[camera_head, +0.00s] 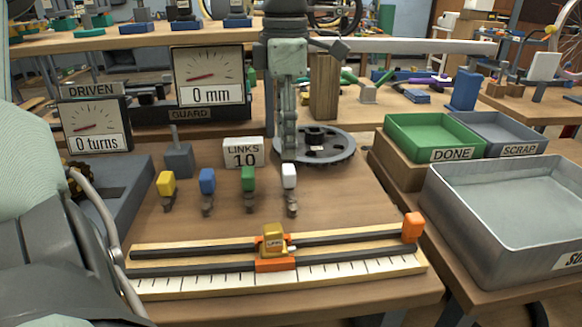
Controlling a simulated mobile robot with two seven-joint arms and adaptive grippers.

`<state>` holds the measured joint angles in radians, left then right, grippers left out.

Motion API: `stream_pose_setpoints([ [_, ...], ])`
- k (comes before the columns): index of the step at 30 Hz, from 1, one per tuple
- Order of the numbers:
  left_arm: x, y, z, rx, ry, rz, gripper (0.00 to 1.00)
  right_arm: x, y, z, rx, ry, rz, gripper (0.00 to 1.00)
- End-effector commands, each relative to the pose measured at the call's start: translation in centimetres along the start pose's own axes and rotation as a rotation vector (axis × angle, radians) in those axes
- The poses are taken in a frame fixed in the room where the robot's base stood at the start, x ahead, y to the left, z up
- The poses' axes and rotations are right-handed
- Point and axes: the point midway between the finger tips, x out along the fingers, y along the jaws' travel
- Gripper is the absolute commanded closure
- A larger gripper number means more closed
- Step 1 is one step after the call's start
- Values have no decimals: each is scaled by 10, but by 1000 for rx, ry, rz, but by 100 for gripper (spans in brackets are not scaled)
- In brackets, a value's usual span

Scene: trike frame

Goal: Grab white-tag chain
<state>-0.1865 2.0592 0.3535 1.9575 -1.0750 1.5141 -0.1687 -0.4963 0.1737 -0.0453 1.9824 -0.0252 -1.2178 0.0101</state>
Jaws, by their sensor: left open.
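The white tag (289,176) stands at the right end of a row of tagged pieces on the workbench. A short dark piece of chain (292,206) shows just below it. My left gripper (285,150) points down from the top of the picture, over the bench behind the white tag. Its jaws are open and seen nearly edge-on. No chain shows between them. In this view the lower finger ends just above the white tag; I cannot tell how far apart they are in depth. My right gripper is not in view.
Yellow (166,184), blue (207,181) and green (248,179) tags stand to the left. A toothed wheel (338,153) lies beside the gripper. A ruler fixture (345,271) with orange blocks lies in front. The green DONE tray (408,146) and grey bins are at right.

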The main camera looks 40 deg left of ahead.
Motion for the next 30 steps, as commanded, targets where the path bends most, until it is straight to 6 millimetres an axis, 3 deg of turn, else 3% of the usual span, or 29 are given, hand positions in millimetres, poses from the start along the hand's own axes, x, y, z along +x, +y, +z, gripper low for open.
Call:
stream_pose_setpoints([
  [5, 8, 0, 0, 1, 1, -2, 41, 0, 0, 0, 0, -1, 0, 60],
  [14, 43, 4, 2, 0, 3, -3, 41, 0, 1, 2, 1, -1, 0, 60],
  [21, 75, 8, 4, 0, 1, -1, 41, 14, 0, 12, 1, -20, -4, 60],
  [30, 78, 8, 5, -1, -1, 1, 44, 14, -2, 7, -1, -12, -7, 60],
])
